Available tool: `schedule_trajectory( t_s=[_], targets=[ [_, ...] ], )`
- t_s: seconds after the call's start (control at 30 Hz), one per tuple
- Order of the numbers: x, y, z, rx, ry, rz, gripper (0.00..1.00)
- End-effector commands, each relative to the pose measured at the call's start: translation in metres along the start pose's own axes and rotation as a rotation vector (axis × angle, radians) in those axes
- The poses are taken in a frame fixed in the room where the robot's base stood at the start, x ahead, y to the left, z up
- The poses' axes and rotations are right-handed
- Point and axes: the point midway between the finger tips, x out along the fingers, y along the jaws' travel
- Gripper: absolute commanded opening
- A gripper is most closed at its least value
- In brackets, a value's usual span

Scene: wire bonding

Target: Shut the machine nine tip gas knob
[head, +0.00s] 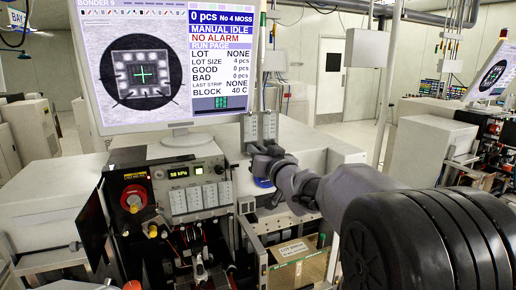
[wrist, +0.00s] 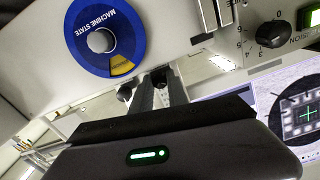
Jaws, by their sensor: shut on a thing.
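My gripper (head: 256,153) reaches in from the right to the front of the machine under the screen marked BONDER 9 (head: 110,14). In the wrist view its fingers (wrist: 160,84) are close together and shut on a small dark knob (wrist: 160,74) at the panel's lower edge. No label shows on this knob, so I cannot confirm from its marking that it is the tip gas knob. Another small dark knob (wrist: 125,93) is just left of the fingers. The fingers hide part of the held knob, and its turn position cannot be read.
A blue MACHINE STATE dial (wrist: 92,62) with a grey centre is close above the fingers in the wrist view. A black numbered knob (wrist: 272,34) is at the right.

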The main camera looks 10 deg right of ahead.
Motion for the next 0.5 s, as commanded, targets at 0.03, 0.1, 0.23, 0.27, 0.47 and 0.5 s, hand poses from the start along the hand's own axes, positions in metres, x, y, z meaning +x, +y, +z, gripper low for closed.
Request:
schedule_trajectory(
  t_s=[0.03,0.1,0.23,0.27,0.47,0.5],
  targets=[
    [0.0000,-0.0004,-0.0031,0.066,-0.004,0.001,0.00],
    [0.0000,-0.0001,-0.0023,0.148,-0.003,0.001,0.00],
    [-0.0001,0.0001,-0.0003,0.200,-0.001,0.000,0.00],
    [-0.0001,0.0001,-0.0001,0.200,-0.001,0.000,0.00],
    [-0.0001,0.0002,0.0002,0.197,-0.001,0.000,0.25],
    [-0.0001,0.0002,0.0002,0.197,-0.001,0.000,0.33]
  ],
)
